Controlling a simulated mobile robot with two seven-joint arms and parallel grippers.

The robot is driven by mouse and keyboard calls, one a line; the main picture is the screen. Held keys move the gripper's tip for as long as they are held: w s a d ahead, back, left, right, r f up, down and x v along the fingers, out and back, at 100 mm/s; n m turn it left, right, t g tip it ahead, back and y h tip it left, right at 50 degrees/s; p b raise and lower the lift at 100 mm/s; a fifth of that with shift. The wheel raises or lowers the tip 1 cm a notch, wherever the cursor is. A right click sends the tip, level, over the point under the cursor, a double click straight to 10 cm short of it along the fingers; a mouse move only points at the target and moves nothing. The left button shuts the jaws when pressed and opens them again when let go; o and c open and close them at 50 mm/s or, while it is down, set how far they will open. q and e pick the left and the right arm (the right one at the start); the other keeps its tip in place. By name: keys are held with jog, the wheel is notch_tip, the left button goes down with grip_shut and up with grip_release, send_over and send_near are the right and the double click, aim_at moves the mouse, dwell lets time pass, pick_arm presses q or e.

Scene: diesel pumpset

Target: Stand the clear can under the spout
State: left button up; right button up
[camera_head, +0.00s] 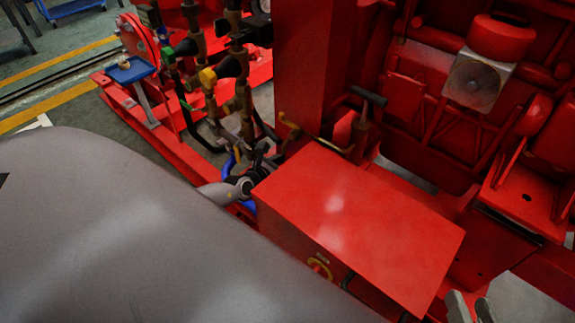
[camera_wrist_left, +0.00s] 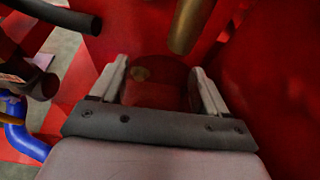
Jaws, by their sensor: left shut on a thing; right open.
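The clear can (camera_wrist_left: 160,92) shows in the left wrist view as a see-through, red-tinted shape between the two fingers of my left gripper (camera_wrist_left: 160,88), which is shut on it. A brass spout (camera_wrist_left: 188,25) comes down from the top of that view, its lower end close to the can's far side; I cannot tell whether it is directly over the can. In the head view my left gripper (camera_head: 262,168) is small and dark beside the red box, and I cannot make out the can there. My right gripper (camera_head: 472,308) is open and empty at the bottom edge.
A red box (camera_head: 360,222) with a flat top stands between my grippers. Brass pipes and valves (camera_head: 240,90) crowd behind my left gripper. A blue hose (camera_wrist_left: 22,138) and a black pipe (camera_wrist_left: 55,14) are at the wrist view's left. A blue tray (camera_head: 131,70) stands at the back left.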

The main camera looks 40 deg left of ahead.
pick_arm(q)
jog(key=shift+f+b, duration=0.4)
pick_arm(e)
jog(key=shift+w+f, duration=0.1)
jog(key=shift+f, duration=0.25)
pick_arm(q)
jog(key=o, duration=1.1)
jog(key=shift+d, duration=0.1)
pick_arm(e)
jog(key=shift+a, duration=0.1)
pick_arm(q)
jog(key=shift+d, duration=0.1)
pick_arm(e)
jog(key=shift+r, duration=0.1)
pick_arm(q)
jog(key=shift+s+r+p, duration=0.2)
jog(key=shift+s+p, duration=0.1)
jog(key=shift+p, duration=0.1)
jog(key=p+v, duration=0.3)
jog(key=v, duration=0.3)
jog(key=shift+s, duration=0.25)
pick_arm(e)
jog(key=shift+a+r+m+g+y, duration=0.3)
jog(key=shift+a+r+m+g, duration=0.15)
jog(key=shift+a, duration=0.2)
pick_arm(q)
jog(key=shift+s, duration=0.1)
